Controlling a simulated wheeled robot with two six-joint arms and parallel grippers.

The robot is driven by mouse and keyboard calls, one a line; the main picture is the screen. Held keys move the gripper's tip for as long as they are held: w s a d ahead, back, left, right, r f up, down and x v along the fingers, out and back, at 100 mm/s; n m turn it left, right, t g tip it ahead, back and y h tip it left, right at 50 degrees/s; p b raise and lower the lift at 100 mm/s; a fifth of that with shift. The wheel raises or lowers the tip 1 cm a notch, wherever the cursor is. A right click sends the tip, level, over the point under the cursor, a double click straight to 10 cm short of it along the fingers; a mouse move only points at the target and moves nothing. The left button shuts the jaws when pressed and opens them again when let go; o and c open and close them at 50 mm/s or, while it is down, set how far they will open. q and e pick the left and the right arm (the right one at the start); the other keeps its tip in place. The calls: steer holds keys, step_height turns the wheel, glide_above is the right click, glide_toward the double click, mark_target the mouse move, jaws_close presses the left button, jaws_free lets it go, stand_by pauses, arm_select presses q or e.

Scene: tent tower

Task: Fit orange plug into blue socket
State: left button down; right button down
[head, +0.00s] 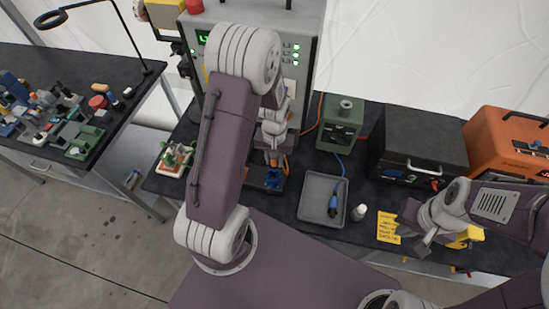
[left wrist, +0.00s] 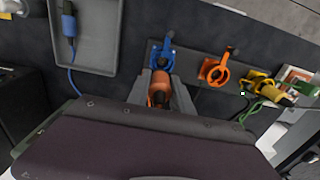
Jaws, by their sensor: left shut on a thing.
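My left gripper (left wrist: 160,84) is shut on the orange plug (left wrist: 159,97), seen between its fingers in the left wrist view. I cannot tell whether plug and socket touch. In the head view the left gripper (head: 271,158) is above the blue socket (head: 273,178), partly hidden by my arm. My right gripper (head: 414,222) is over the bench's right side, by a yellow note; its finger gap is unclear.
An orange socket (left wrist: 213,71) and a yellow socket (left wrist: 256,82) share the strip with the blue one. A grey tray (head: 311,213) holds a blue plug (head: 334,205) with a cable. A white bottle (head: 358,212), a black case (head: 415,145) and an orange case (head: 505,143) stand rightward.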

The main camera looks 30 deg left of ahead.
mark_target(273, 167)
arm_select(q)
steer(key=f+b, duration=0.2)
steer(key=f, duration=0.1)
steer(key=f+b, duration=0.1)
steer(key=shift+s+a+f, duration=0.15)
steer(key=shift+s+a, duration=0.1)
steer(key=shift+a, duration=0.15)
steer(key=shift+w+d+f, duration=0.15)
steer(key=shift+d+f, duration=0.05)
steer(key=shift+f, duration=0.15)
steer(key=shift+a, duration=0.1)
steer(key=shift+r, duration=0.1)
stand_by(0.8)
steer(key=shift+f+b, duration=0.95)
steer(key=shift+f, duration=0.5)
steer(key=c, duration=1.1)
jaws_free()
steer(key=shift+o, duration=0.2)
